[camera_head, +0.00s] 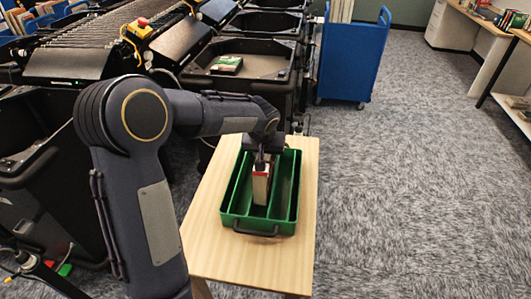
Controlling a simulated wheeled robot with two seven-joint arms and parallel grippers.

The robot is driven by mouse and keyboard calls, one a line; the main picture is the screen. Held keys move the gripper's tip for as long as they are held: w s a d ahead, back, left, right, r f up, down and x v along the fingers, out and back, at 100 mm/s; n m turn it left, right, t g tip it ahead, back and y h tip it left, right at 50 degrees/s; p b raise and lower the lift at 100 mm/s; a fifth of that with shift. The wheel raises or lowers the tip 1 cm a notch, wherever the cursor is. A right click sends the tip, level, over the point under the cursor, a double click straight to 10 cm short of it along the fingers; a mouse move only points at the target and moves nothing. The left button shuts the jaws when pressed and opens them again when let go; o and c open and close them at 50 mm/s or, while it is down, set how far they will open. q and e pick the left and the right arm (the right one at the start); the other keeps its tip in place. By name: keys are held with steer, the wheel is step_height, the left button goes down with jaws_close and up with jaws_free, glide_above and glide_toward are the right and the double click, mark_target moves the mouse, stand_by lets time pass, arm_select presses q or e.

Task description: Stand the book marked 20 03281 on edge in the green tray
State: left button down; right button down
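The green tray (243,221) lies on a small wooden table, with dividers making long compartments. A book (261,187) with pale sides and a red part near its top is upright at the tray's middle compartment. I cannot tell whether its lower edge touches the tray floor. No number is readable on it. My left gripper (262,164) points down from above and appears shut on the book's top edge; its fingers are small and partly hidden. My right gripper is not in view.
The wooden table (225,250) has bare room left and in front of the tray. Black bins (252,62) stand behind, one with a green book (227,64) in it. A roller conveyor (105,35) is at the upper left, a blue cart (352,60) at the back. Carpet is clear at right.

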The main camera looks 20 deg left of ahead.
arm_select(q)
steer(key=shift+f+b, duration=2.2)
steer(key=shift+f, duration=0.45)
steer(key=shift+f, duration=0.3)
steer(key=c, duration=0.9)
jaws_free()
steer(key=shift+v, duration=3.9)
